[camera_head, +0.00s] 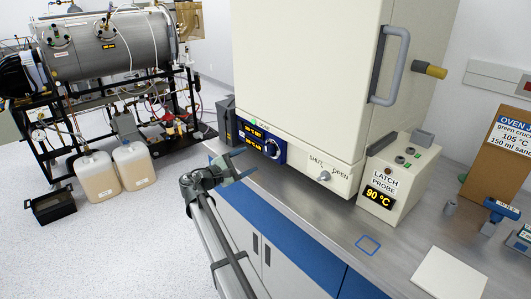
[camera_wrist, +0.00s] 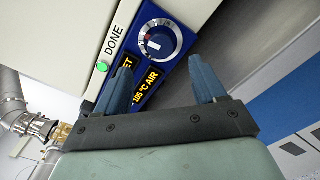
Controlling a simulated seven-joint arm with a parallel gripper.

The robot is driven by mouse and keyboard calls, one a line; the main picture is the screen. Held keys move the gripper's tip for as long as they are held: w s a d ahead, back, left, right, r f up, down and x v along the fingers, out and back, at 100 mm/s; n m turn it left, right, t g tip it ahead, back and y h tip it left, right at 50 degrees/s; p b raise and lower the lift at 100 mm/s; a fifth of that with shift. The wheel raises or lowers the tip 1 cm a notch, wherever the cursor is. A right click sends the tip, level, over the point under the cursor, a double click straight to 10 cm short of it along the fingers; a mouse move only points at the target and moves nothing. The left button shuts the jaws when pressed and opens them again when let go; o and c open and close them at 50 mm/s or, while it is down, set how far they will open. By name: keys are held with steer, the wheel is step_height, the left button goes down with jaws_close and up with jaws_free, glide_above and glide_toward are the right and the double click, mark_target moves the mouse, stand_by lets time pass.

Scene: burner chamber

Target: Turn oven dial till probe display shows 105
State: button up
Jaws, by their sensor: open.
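The oven dial (camera_head: 271,148) is a round knob on the blue panel at the oven's lower front. In the wrist view the dial (camera_wrist: 157,43) shows a silver ring and a red mark, just beyond the fingertips. My gripper (camera_head: 240,168) is in front of the panel, its blue fingers (camera_wrist: 160,72) apart with nothing between them. The dial appears clear of both fingers. The probe display (camera_head: 379,197) on the cream LATCH PROBE box reads 90 °C. The panel's AIR display (camera_wrist: 146,87) seems to read 105 °C; the SET display is partly hidden by a finger.
The white oven (camera_head: 305,75) stands above the steel counter (camera_head: 335,222). A SHUT/OPEN lever (camera_head: 324,175) is right of the panel. A green DONE light (camera_wrist: 101,67) is beside the panel. A cardboard sign (camera_head: 500,150) and a white pad (camera_head: 448,275) are at right.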

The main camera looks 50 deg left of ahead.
mark_target(267, 151)
steer(key=w, duration=0.9)
steer(key=shift+w, duration=0.15)
steer(key=c, duration=1.1)
steer(key=shift+o, duration=0.2)
steer(key=shift+f+m, duration=0.1)
steer(key=shift+m, duration=2.2)
steer(key=o, duration=1.1)
steer(key=shift+c, duration=0.2)
steer(key=s, duration=1.3)
steer(key=shift+s, duration=0.4)
